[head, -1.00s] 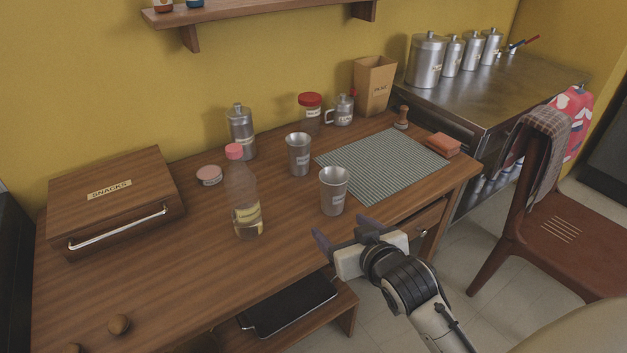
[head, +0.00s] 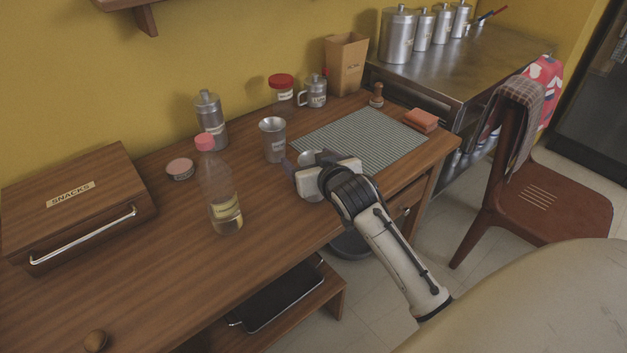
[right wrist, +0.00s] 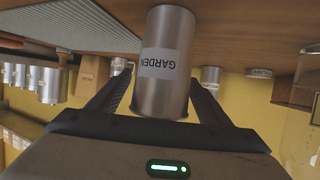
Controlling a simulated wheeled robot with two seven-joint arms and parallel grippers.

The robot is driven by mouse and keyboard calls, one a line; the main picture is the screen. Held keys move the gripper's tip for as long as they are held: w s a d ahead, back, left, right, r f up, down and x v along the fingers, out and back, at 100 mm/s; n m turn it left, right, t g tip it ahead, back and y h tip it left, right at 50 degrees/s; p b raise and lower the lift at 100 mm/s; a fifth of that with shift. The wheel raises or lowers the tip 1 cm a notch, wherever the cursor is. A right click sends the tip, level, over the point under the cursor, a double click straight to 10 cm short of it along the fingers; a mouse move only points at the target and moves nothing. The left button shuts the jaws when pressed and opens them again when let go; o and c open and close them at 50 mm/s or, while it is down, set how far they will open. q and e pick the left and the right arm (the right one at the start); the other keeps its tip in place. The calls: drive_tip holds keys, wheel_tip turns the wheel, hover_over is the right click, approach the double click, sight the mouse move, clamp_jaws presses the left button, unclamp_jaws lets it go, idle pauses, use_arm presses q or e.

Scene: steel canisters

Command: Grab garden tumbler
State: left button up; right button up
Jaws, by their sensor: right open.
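The garden tumbler (right wrist: 165,57) is a steel cup with a white GARDEN label, upside down in the tilted right wrist view. In the head view the garden tumbler (head: 309,156) is mostly hidden behind my right gripper. My right gripper (head: 318,164) is open at the desk's front side. In the wrist view its two dark fingers lie on either side of the tumbler, with a visible gap at the left finger. I cannot tell whether the right finger touches. My left gripper is not in view.
A second steel tumbler (head: 273,141) stands just behind and left. A bottle with a pink cap (head: 222,199) stands left of the gripper. A striped mat (head: 360,138) lies to the right. A snacks box (head: 75,205) fills the desk's left side.

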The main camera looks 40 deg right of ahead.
drive_tip(key=shift+w, duration=0.15)
drive_tip(key=shift+f, duration=0.1)
drive_tip(key=c, duration=1.1)
drive_tip(key=shift+c, duration=0.6)
drive_tip(key=shift+r, duration=0.2)
